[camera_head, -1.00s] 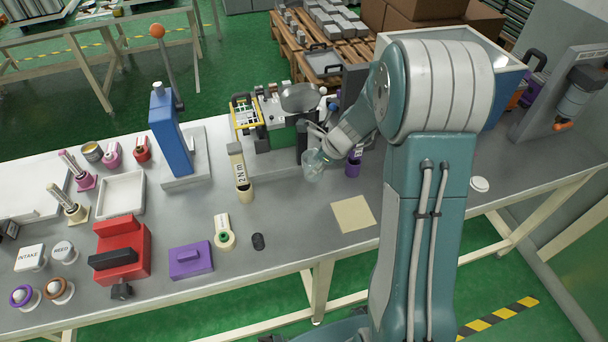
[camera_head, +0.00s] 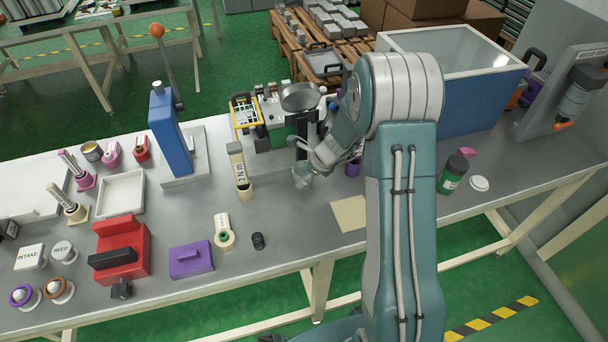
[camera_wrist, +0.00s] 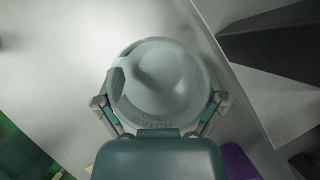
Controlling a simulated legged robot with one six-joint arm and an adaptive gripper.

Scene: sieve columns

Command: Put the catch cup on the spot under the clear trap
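The catch cup (camera_head: 302,175), pale and translucent, is at my gripper (camera_head: 311,165) in the head view, in front of the dark upright of the bench apparatus (camera_head: 308,124). In the wrist view the cup (camera_wrist: 160,85) fills the middle, with lettering that reads like "CATCH CUP" on its near side. The two fingers of my gripper (camera_wrist: 160,101) are against its left and right sides. I cannot tell whether its base touches the bench. I cannot make out the clear trap or the spot under it; my arm hides part of that area.
A beige torque tool marked 2 Nm (camera_head: 240,172) stands left of the cup, and a purple item (camera_head: 353,167) stands close on the right. A tan square (camera_head: 349,213) lies in front. A dark block (camera_wrist: 280,42) is at upper right in the wrist view.

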